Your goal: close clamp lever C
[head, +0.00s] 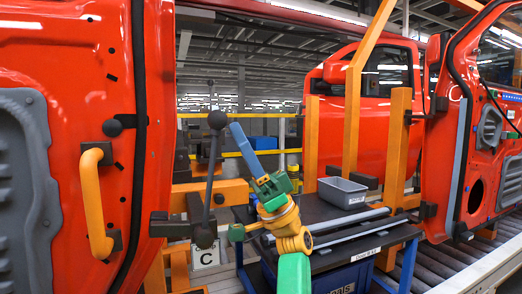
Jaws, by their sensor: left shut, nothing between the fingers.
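Clamp lever C (211,165) is a dark rod with a round black knob at its top. It stands nearly upright beside the red door's edge, above a white label marked C (205,258). A dark block and an orange bracket are behind it. My left gripper (237,131) has blue fingers and a green and yellow wrist. Its fingers are shut and empty, pointing up and slightly left. The fingertips appear just right of the lever's knob, with a narrow gap in the picture; I cannot tell the depth between them. My right gripper is not in view.
A red door (75,200) with a yellow handle (93,205) fills the left. A black-topped cart (350,238) with a grey bin (342,192) stands behind my wrist. Orange posts (352,120) and another red door (450,140) are at the right.

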